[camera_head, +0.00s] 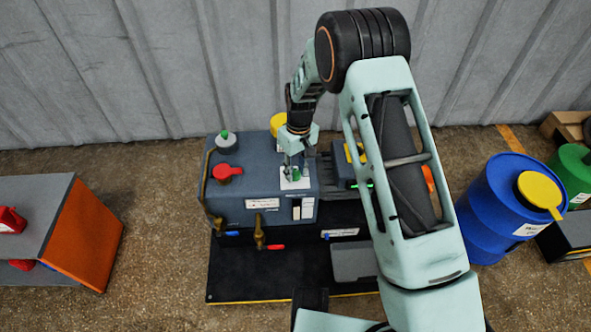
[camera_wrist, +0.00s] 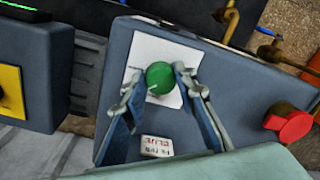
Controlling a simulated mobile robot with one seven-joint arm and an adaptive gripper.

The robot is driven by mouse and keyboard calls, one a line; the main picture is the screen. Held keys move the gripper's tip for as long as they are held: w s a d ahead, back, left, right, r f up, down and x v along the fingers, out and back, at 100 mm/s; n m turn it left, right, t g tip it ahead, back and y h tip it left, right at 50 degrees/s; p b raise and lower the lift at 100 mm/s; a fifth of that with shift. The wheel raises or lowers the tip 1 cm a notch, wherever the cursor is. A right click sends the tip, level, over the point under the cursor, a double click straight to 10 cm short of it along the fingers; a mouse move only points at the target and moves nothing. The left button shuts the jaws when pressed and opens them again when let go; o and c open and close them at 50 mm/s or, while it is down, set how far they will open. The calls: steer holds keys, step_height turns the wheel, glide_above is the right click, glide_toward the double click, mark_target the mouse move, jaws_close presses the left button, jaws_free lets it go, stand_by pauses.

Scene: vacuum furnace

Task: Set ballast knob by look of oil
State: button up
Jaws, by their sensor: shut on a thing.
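A round green knob (camera_wrist: 160,79) sits on a white plate (camera_wrist: 190,62) on top of the blue-grey pump housing (camera_wrist: 235,80). My gripper (camera_wrist: 159,72) has its two fingers on either side of this knob, shut on it. In the head view my gripper (camera_head: 294,164) reaches down from above onto the green knob (camera_head: 296,173), partly covering it and the plate. On the housing's front, pale upright windows (camera_head: 302,209) show beside a white label (camera_head: 262,203). They are too small to tell the oil's look.
A red handle (camera_head: 227,172) and another green-topped knob (camera_head: 225,139) stand to the left on the housing. Brass taps (camera_head: 259,232) stick out in front. A blue drum (camera_head: 502,208) stands at right, a grey and orange cabinet (camera_head: 55,220) at left.

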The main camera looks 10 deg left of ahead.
mark_target(297, 174)
steer(key=m+p, duration=0.1)
steer(key=m, duration=0.3)
steer(key=shift+s+m+p, duration=0.1)
steer(key=shift+m+p, duration=0.55)
steer(key=shift+m, duration=1.85)
steer(key=o, duration=1.2)
steer(key=shift+c, duration=0.2)
step_height(297, 174, up, 12)
steer(key=shift+d, duration=0.3)
